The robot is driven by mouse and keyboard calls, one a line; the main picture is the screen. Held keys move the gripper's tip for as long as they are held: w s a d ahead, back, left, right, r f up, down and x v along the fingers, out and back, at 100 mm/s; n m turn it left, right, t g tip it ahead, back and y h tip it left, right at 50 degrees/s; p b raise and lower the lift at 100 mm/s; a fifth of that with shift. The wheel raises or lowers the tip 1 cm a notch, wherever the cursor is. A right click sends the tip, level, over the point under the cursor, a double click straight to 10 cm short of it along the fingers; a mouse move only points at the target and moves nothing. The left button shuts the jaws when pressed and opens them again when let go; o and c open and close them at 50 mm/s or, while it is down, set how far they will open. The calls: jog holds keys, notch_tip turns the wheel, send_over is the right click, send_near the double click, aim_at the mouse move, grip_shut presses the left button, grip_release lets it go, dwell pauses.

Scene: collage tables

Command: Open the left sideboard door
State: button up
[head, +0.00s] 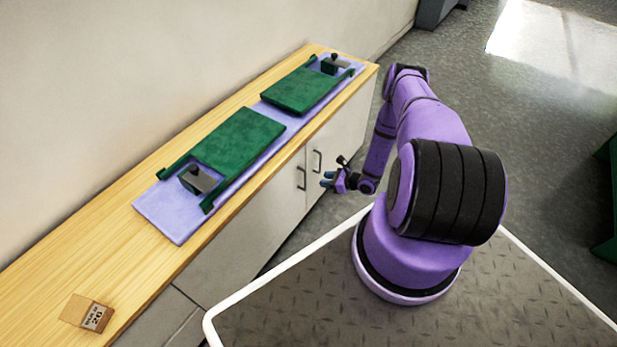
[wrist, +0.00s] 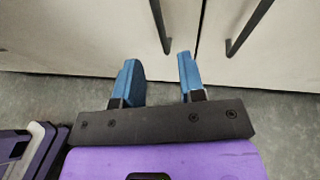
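The sideboard has two pale doors side by side, both shut. The left door (head: 255,225) has a dark vertical bar handle (head: 301,178) near its right edge. The right door (head: 340,147) has a similar handle (head: 318,161) near its left edge. My gripper (head: 326,180) is in front of the doors, close to the handles. In the wrist view my gripper (wrist: 160,80) has its two blue fingers apart with nothing between them. The left door's handle (wrist: 159,25) is just ahead of the fingertips, and the right door's handle (wrist: 248,27) is ahead and to the right.
The wooden sideboard top (head: 105,215) bears a lilac mat (head: 165,215) with green boards (head: 240,140) on it. A small cardboard box (head: 86,312) stands at the near left. Grey floor (head: 540,130) is open at the right.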

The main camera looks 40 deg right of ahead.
send_over(305, 189)
jog(key=f, duration=0.4)
jog(key=shift+w+d+f, duration=0.1)
jog(key=shift+w+d, duration=0.1)
jog(key=shift+d, duration=0.05)
jog(key=shift+c, duration=0.3)
grip_shut()
